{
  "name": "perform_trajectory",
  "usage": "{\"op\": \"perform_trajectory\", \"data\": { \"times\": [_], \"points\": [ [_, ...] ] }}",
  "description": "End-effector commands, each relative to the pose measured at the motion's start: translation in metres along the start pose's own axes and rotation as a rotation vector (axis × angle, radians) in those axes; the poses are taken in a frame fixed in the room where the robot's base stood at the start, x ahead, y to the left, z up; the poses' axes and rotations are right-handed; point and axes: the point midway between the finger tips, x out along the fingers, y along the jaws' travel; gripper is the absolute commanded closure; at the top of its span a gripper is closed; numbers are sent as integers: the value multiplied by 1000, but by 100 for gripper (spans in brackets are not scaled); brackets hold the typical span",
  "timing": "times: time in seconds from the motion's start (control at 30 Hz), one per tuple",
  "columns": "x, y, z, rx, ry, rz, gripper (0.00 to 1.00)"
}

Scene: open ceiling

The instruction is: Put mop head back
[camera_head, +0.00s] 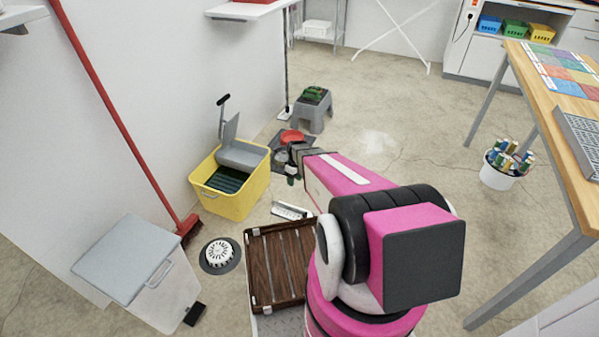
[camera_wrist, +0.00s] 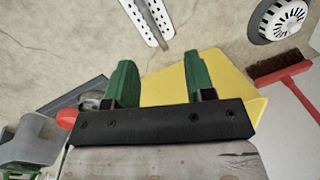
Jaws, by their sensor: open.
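I cannot pick out a mop head for certain. A thin pole (camera_head: 286,65) with a flat pale foot (camera_head: 286,112) stands against the back wall. A yellow bucket (camera_head: 236,199) with a grey wringer (camera_head: 242,154) and an upright black-ended handle stands on the floor; the bucket also shows behind the fingers in the wrist view (camera_wrist: 215,75). My gripper (camera_head: 293,170) is to the right of the bucket. In the wrist view its two green fingers (camera_wrist: 158,65) are wide apart with nothing between them.
A red round object (camera_head: 291,137) lies beyond my gripper, near a grey stool (camera_head: 312,113). A red broom (camera_head: 187,226), floor drain (camera_head: 220,254), grey-lidded bin (camera_head: 130,258) and slatted wooden crate (camera_head: 250,275) are nearby.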

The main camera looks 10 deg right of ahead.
Motion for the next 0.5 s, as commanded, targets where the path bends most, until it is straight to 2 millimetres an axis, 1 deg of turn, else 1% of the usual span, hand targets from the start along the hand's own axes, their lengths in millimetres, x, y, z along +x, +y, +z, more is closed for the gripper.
{"op": "perform_trajectory", "data": {
  "times": [0.03,0.07,0.1,0.17,0.2,0.3,0.33,0.4,0.5],
  "points": [
    [-44,-30,26,68,8,17,51],
    [-63,-40,35,114,12,26,51],
    [-86,-54,47,173,16,39,51],
    [-120,-75,65,263,26,56,51],
    [-140,-88,78,322,33,66,51],
    [-183,-118,107,457,52,90,51],
    [-194,-126,114,492,57,95,51],
    [-213,-141,130,565,68,105,51],
    [-231,-155,143,637,80,116,51]
  ]
}}
